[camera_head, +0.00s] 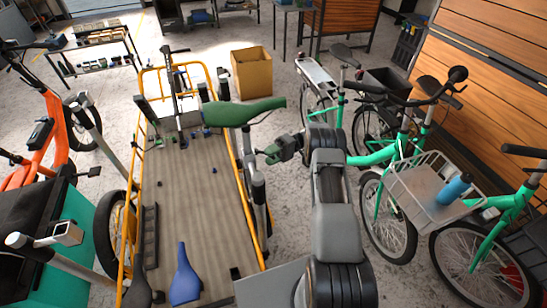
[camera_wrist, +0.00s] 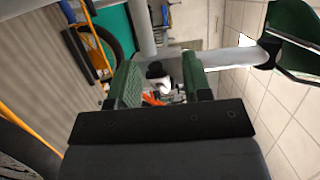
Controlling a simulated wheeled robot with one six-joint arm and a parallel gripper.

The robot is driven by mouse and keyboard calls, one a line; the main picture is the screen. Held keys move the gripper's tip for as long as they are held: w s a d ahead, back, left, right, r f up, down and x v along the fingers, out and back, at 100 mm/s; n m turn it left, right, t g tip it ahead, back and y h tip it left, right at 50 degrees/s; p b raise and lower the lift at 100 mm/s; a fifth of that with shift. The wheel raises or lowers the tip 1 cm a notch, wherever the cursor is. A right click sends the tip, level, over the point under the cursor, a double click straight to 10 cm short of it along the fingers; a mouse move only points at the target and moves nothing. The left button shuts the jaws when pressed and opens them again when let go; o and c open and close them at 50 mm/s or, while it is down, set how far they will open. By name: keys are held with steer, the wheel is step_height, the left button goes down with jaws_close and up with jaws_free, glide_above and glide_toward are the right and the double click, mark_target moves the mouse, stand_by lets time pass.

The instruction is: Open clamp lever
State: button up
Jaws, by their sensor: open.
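My gripper (camera_head: 271,153) is open, its green-padded fingers pointing left toward the seat post (camera_head: 246,148) under a green saddle (camera_head: 245,112). In the wrist view the fingers (camera_wrist: 160,76) stand apart, with the grey post (camera_wrist: 232,57) running right to the saddle (camera_wrist: 292,38). Between the fingers I see a small dark-and-white part (camera_wrist: 157,72) and an orange piece (camera_wrist: 153,99). I cannot tell whether either is the clamp lever, or whether the orange lies in the background. No lever is clear in the head view.
Green bikes, one with a wire basket (camera_head: 418,188), stand right. A cardboard box (camera_head: 251,73) stands behind. An orange bike (camera_head: 50,140) is far left.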

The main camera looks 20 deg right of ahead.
step_height(320, 180, up, 4)
steer(key=p, duration=0.3)
steer(key=o, duration=0.4)
steer(key=shift+s+r+b, duration=0.1)
steer(key=shift+s+b, duration=0.2)
steer(key=shift+b, duration=0.1)
steer(key=shift+o, duration=1.4)
steer(key=s+r, duration=0.2)
steer(key=r, duration=0.1)
steer(key=s+r+b, duration=0.1)
steer(key=shift+s+a+r, duration=0.25)
steer(key=shift+a+r, duration=0.05)
steer(key=shift+r, duration=0.05)
steer(key=s+r, duration=0.1)
steer(key=s, duration=0.2)
steer(key=s+r+b, duration=0.1)
steer(key=s+r, duration=0.1)
steer(key=s, duration=0.2)
steer(key=s+r, duration=0.1)
steer(key=s, duration=0.3)
steer(key=shift+s+r+b, duration=0.2)
steer(key=shift+r+b, duration=0.15)
steer(key=c, duration=0.7)
steer(key=shift+w+a+f, duration=0.1)
steer(key=shift+w+f, duration=0.3)
steer(key=shift+w, duration=0.35)
